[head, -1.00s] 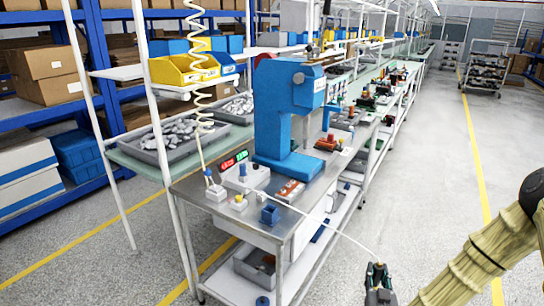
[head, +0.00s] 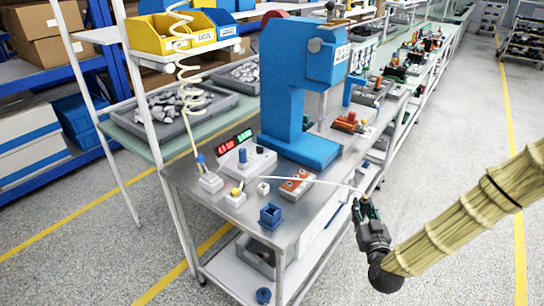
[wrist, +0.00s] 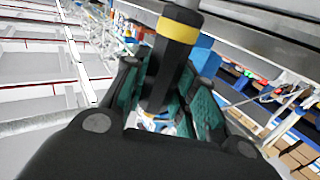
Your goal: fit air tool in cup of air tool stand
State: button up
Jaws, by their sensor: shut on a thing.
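The air tool (wrist: 172,50), a black cylinder with a yellow band and a grey end, is between the green-padded fingers of my gripper (wrist: 165,100) in the wrist view. My gripper (head: 364,208) is shut on it. In the head view my gripper is just off the bench's right edge, and the tool is mostly hidden there. A small blue open-topped cup (head: 270,217), which looks like the air tool stand, is on the bench's near corner, left of my gripper and apart from it. A thin white line runs from the bench to my gripper.
The steel bench (head: 222,222) carries a large blue press (head: 300,90), white boxes with knobs (head: 248,160), an orange block (head: 297,183) and a red and green display (head: 236,142). A coiled cream hose (head: 186,85) hangs at left. The aisle at right is clear.

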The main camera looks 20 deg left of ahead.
jog(key=s+a+r+n+g+y, duration=0.2)
jog(key=a+r, duration=0.4)
jog(key=a, duration=0.3)
jog(key=s+a+r+n+g+y, duration=0.3)
jog(key=a+r+n+g+y, duration=0.2)
jog(key=a+r+y, duration=0.1)
jog(key=s+a+r+n+g+y, duration=0.3)
jog(key=a+r, duration=0.4)
jog(key=a, duration=0.4)
jog(key=shift+s+a+r+n+g+y+b, duration=0.3)
jog(key=shift+g+y+b, duration=0.1)
jog(key=shift+g, duration=0.1)
jog(key=shift+d+f, duration=0.1)
jog(key=shift+f, duration=0.05)
jog(key=shift+f+b, duration=1.95)
jog(key=shift+f, duration=0.85)
notch_tip(320, 180, down, 6)
jog(key=b, duration=0.4)
dwell(1.2)
